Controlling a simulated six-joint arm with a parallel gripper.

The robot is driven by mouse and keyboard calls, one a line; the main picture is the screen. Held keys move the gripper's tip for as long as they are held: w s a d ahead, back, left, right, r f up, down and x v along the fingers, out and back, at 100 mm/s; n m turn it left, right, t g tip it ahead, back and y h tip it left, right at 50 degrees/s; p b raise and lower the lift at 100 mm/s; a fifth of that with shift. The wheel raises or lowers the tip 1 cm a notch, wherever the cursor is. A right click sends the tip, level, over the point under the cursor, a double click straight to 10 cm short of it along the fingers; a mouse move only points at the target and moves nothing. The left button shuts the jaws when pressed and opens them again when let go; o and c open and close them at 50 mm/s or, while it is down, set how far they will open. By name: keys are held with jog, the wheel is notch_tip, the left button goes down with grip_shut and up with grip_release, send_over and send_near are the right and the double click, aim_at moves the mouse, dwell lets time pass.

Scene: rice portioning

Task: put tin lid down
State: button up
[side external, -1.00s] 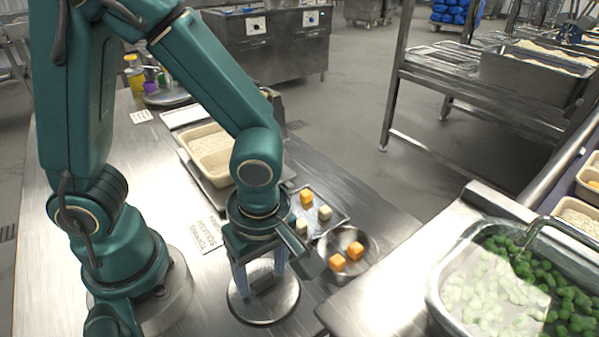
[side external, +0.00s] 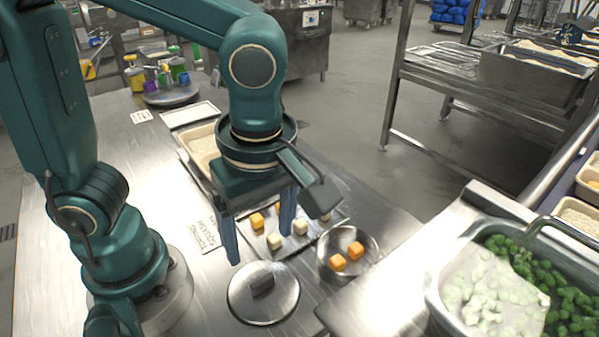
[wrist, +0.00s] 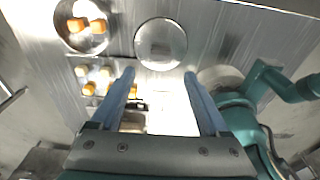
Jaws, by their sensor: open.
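The tin lid (side external: 252,306) is a round metal disc with a dark block handle, lying flat on the steel table near its front edge. It also shows as a round disc in the wrist view (wrist: 160,57). My gripper (side external: 262,238) is open and empty, raised above and behind the lid, apart from it. In the wrist view its two blue fingers (wrist: 158,78) are spread wide with nothing between them.
A metal bowl (side external: 322,262) with orange cubes stands right of the lid. Behind it a tray (side external: 309,243) holds pale and orange cubes. A rice container (side external: 194,146) is further back. A printed card (side external: 197,236) lies to the left. A basin of green vegetables (side external: 436,298) is at right.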

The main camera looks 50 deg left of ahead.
jog(key=a+r+m+t, duration=0.2)
jog(key=a+m, duration=0.1)
jog(key=m, duration=0.6)
jog(key=a+r+m+t+h, duration=0.1)
jog(key=a+m+t, duration=0.2)
jog(key=m, duration=0.6)
jog(key=shift+w+a+r+t, duration=0.15)
jog(key=shift+a+r+t, duration=0.2)
jog(key=shift+a, duration=0.3)
